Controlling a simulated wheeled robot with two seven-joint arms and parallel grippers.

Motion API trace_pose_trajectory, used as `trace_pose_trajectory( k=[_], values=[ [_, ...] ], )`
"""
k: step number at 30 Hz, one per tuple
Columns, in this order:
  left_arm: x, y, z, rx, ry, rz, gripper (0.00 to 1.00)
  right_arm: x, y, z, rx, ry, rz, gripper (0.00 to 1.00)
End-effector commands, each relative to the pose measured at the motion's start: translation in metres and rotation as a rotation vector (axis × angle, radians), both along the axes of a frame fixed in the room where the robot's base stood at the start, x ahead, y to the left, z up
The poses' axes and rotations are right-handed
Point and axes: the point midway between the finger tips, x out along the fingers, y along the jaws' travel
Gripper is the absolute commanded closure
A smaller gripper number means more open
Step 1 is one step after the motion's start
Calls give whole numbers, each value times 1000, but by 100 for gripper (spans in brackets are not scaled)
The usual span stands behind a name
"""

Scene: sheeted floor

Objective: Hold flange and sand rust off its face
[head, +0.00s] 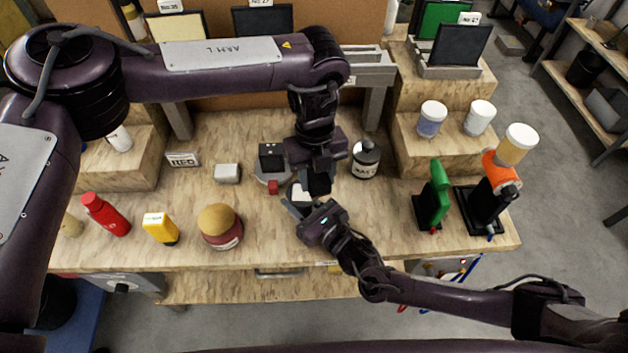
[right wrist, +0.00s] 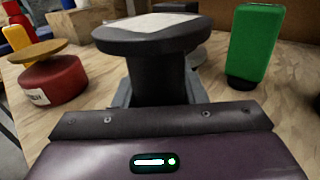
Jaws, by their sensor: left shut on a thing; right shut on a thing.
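My right gripper (head: 308,209) is shut on the neck of a dark flange-like piece (right wrist: 160,75). Its wide round head faces up and has a pale patch on top, which also shows in the head view (head: 301,194). No brown rust can be made out on it. My left gripper (head: 318,172) points down from above, just beside the pale patch. It is shut on a small dark thing (head: 319,187), mostly hidden by the jaws, perhaps the sanding block. Whether this thing touches the face cannot be told. The left gripper does not show clearly in the right wrist view.
A green piece (head: 433,196) stands further right. The front middle of the bench (head: 270,245) is bare.

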Motion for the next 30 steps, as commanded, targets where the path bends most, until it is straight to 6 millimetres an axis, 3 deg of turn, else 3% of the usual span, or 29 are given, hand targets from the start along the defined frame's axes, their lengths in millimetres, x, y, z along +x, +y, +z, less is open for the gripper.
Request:
trace_pose_trajectory(
  k=[15, 30],
  values=[
    [1, 0, 47, 0, -2, 0, 84, 0, 0, 1, 1, -2, 0, 99],
    [1, 0, 51, -2, -2, -1, 84, 0, 0, 1, 2, -1, 0, 99]
  ],
)
